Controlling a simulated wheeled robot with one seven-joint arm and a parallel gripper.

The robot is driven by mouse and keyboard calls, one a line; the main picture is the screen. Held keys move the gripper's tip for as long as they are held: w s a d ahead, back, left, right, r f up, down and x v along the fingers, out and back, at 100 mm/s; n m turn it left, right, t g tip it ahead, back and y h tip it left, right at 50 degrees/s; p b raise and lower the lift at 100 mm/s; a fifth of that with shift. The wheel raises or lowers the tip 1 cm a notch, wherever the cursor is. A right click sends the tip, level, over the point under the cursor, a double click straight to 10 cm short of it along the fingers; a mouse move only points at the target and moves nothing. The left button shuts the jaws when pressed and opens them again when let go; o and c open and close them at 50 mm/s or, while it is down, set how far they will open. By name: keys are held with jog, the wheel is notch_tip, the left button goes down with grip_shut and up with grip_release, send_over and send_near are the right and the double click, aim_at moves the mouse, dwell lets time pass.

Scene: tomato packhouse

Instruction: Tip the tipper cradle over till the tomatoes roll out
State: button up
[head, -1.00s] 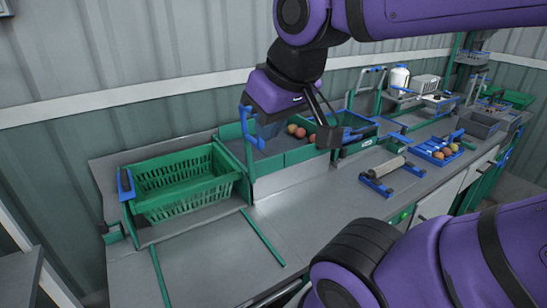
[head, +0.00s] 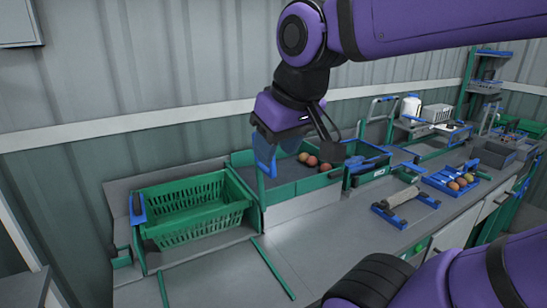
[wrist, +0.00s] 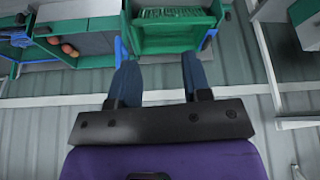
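The tipper cradle (head: 138,206), with blue end pieces, stands at the left of the bench. It holds a green slatted crate (head: 196,221), whose visible inside looks empty. The crate also shows at the top of the wrist view (wrist: 178,40). Several red and orange tomatoes (head: 312,161) lie on the grey floor of the green-walled tray (head: 298,188) right of the crate. My gripper (head: 277,143) is above the tray's left end, apart from the crate. In the wrist view its two blue fingers (wrist: 158,72) are spread with nothing between them.
A grey roller on a blue frame (head: 400,198) sits on the bench right of the tray. A blue tray (head: 440,182) with more tomatoes lies farther right. A green bin with blue edges (head: 368,172) stands beside the tomato tray. The bench front (head: 215,285) has free room between green strips.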

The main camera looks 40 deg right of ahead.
jog(key=w+d+r+m+g+h, duration=0.1)
jog(key=w+d+g, duration=0.1)
jog(key=w+d, duration=0.35)
jog(key=w+d+r+g, duration=0.1)
jog(key=w+d, duration=0.1)
jog(key=w, duration=0.6)
jog(key=w+d+r+m+g+h, duration=0.1)
jog(key=w+d+g, duration=0.15)
jog(key=w, duration=0.45)
jog(key=x, duration=0.7)
jog(key=d+x, duration=0.1)
jog(key=x, duration=0.2)
jog(key=shift+s, duration=0.15)
grip_shut()
